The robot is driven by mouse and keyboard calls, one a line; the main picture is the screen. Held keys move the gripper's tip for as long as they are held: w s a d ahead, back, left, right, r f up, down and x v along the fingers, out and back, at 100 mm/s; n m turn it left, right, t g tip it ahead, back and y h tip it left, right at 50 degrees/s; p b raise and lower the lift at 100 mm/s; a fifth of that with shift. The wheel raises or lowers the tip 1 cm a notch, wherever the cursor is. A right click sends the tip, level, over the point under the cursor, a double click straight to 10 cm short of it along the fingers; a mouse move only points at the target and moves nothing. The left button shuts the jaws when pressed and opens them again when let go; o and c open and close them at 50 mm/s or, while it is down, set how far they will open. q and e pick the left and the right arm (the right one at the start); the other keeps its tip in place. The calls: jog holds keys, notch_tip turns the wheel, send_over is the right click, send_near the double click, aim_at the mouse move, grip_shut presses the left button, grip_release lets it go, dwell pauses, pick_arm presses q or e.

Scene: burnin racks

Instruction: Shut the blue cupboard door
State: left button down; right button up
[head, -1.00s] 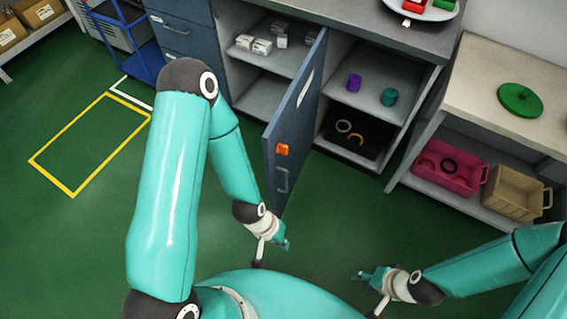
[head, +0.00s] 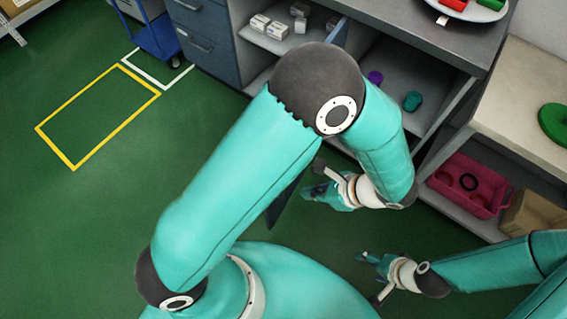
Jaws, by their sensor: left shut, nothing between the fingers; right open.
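The blue cupboard door (head: 284,206) is mostly hidden behind my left arm. Its lower part shows as a dark blue strip, and it stands open, sticking out from the cupboard. Its handle and orange label are out of sight. My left gripper (head: 316,188) is shut and empty, just right of the visible strip of door. I cannot tell whether it touches the door. My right gripper (head: 369,277) is open and empty, lower and further right, apart from the door.
The cupboard's shelves hold white boxes (head: 277,29), a purple cup (head: 375,77) and a teal cup (head: 412,101). A bench on the right has a pink crate (head: 460,197) and a tan crate (head: 533,214) beneath it. A blue trolley (head: 158,38) stands at the back left. Green floor is clear on the left.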

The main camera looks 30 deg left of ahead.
pick_arm(q)
jog(key=w+a+f+y, duration=0.1)
jog(key=a+f, duration=0.4)
jog(key=a, duration=0.6)
jog(key=shift+m+t+p, duration=0.3)
jog(key=shift+t+p, duration=0.05)
jog(key=shift+t, duration=0.05)
jog(key=shift+w+f, duration=0.15)
jog(key=shift+w, duration=0.05)
